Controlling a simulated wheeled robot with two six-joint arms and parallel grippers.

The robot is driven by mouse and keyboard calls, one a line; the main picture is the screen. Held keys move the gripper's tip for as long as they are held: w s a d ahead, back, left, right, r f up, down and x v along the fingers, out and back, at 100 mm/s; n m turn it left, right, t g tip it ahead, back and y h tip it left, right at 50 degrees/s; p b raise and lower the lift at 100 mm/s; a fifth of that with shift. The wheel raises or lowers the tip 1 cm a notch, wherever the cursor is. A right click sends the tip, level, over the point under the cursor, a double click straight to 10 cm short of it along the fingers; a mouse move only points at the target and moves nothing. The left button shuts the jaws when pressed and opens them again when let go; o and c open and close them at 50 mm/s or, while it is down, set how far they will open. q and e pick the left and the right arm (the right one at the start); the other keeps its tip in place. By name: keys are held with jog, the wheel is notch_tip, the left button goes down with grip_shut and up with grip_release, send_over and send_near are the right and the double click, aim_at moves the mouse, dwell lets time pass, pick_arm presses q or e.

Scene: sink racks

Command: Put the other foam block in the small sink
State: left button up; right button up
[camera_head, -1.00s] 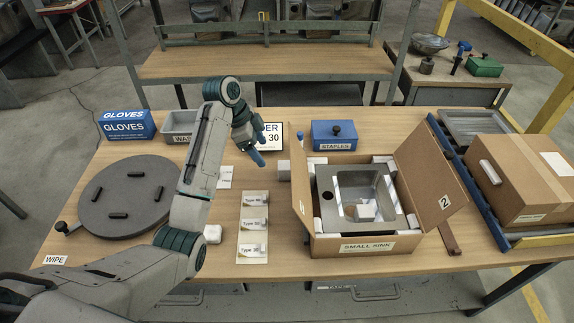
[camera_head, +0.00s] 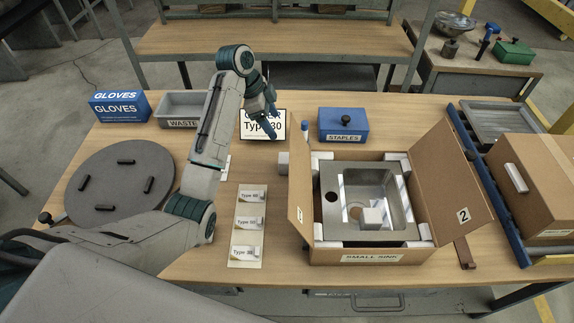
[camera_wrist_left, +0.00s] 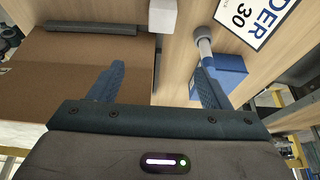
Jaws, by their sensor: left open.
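The cardboard box (camera_head: 375,258) labelled SMALL SINK stands open, with the grey metal sink (camera_head: 348,235) inside. A pale foam block (camera_head: 371,217) lies in the sink's basin. Another pale block (camera_head: 283,163) is on the table against the box's left flap; a pale block also shows at the top of the left wrist view (camera_wrist_left: 162,17). My left gripper (camera_head: 273,118) is open and empty above the table, behind and left of the box. Its two blue fingers are spread apart in the left wrist view (camera_wrist_left: 158,88). My right gripper is out of view.
A blue STAPLES box (camera_head: 342,126) and a number sign (camera_head: 262,124) stand behind. A WASTE tray (camera_head: 184,108), GLOVES box (camera_head: 119,107) and round turntable (camera_head: 122,184) are left. A card strip (camera_head: 247,222) lies left of the box. A closed carton (camera_head: 535,180) is right.

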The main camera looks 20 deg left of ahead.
pick_arm(q)
jog(key=b, duration=0.4)
send_near(285, 157)
jog(key=b+x, duration=0.2)
jog(key=b, duration=0.1)
jog(key=b+x, duration=0.2)
jog(key=b, duration=0.1)
jog(key=shift+s+a+f, duration=0.1)
jog(key=shift+s+a, duration=0.1)
jog(key=shift+x, duration=1.05)
jog(key=shift+w+d+f, duration=0.1)
jog(key=shift+d+f, duration=0.1)
jog(key=shift+d, duration=0.1)
jog(key=p+x, duration=0.1)
jog(key=x, duration=0.3)
jog(key=shift+d+f, duration=0.1)
jog(key=shift+f, duration=0.35)
jog(key=shift+c, duration=0.9)
jog(key=c, duration=0.7)
jog(key=shift+c, duration=1.2)
jog(key=shift+r, duration=0.1)
